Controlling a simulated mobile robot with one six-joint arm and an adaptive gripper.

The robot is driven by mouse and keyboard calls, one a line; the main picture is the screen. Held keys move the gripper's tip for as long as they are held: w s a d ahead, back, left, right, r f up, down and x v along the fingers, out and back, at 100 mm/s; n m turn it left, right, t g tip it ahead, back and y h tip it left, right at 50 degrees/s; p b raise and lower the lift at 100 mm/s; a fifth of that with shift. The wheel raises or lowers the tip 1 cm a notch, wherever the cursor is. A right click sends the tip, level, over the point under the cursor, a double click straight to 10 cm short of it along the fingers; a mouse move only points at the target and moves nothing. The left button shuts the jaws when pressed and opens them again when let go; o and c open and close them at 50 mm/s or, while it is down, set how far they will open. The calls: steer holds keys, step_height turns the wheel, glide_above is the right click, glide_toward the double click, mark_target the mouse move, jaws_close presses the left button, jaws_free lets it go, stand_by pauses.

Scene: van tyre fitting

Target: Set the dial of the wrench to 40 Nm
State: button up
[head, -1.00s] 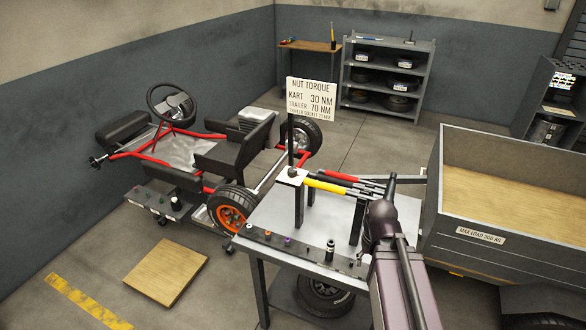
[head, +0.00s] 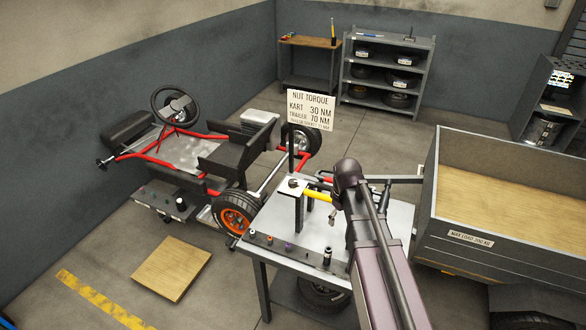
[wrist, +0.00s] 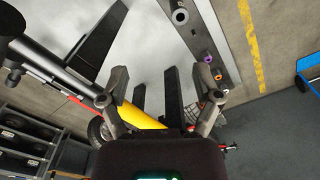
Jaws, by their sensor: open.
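A yellow-handled wrench (head: 317,195) lies on the rack on the metal work table (head: 272,229); my arm hides its far part in the head view. A red-handled wrench (head: 326,180) lies behind it, mostly covered by my arm. In the wrist view the yellow handle (wrist: 139,115) runs slantwise past the base of the left finger. My gripper (wrist: 161,74) is open above the table, with its fingers spread and nothing visibly held. I cannot tell whether it touches the handle. No dial marks are readable.
A sign (head: 311,108) lists kart 30 Nm and trailer 70 Nm. Several sockets, one of them a tall dark socket (head: 327,256), stand along the table's front edge. The kart (head: 190,150) is at left and the trailer (head: 470,238) at right.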

mark_target(293, 181)
steer(key=w+a+r+n+p, duration=1.1)
steer(key=w+a+r+p, duration=0.3)
steer(key=a+r, duration=0.1)
steer(key=shift+w+a+r, duration=0.2)
steer(key=shift+w+a, duration=0.1)
steer(key=shift+a, duration=0.1)
steer(key=shift+f, duration=0.1)
step_height(293, 181, down, 14)
steer(key=b, duration=1.4)
steer(key=shift+r, duration=0.2)
jaws_close()
